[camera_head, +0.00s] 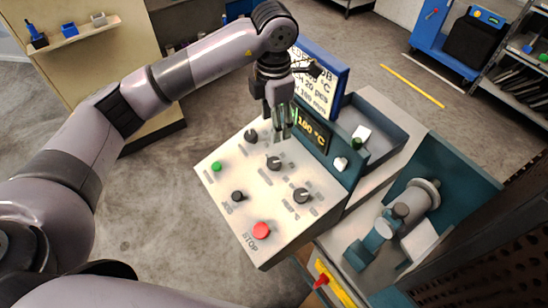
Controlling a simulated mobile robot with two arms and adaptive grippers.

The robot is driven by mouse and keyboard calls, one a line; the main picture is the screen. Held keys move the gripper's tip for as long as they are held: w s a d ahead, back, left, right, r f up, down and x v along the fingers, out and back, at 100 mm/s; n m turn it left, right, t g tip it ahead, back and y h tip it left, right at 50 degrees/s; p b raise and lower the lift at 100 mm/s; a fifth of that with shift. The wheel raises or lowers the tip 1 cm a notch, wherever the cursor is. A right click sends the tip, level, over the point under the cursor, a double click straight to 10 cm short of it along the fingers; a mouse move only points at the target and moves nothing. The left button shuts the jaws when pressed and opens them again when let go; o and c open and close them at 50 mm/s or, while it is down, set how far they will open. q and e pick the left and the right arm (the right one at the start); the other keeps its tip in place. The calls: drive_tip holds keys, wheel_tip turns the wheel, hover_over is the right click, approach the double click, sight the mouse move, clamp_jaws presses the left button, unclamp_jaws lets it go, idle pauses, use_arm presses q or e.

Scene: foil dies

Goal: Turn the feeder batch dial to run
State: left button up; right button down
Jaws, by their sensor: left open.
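The control panel (222,189) is a pale sloping box with several black knobs. One knob sits at the upper left (251,136), one in the middle (274,163), one at the lower right (301,195) and a smaller one near the front (237,196). Their labels are too small to read, so I cannot tell which is the feeder batch dial or where it points. My left gripper (282,133) is open and empty, pointing down over the back of the panel, above and just beyond the middle knob. My right gripper is out of view.
The panel has a green button (216,166) and a red stop button (260,230). A lit display (312,131) reading 100 °C and a blue-framed sign (322,80) stand behind. Teal machinery (367,249) fills the right side. The floor left of the panel is clear.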

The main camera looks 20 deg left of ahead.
sight(274, 162)
use_arm(q)
wheel_tip(274, 162, down, 15)
drive_tip(key=p, duration=0.4)
drive_tip(key=shift+f, duration=0.1)
drive_tip(key=shift+c, duration=0.3)
drive_tip(key=c, duration=1.1)
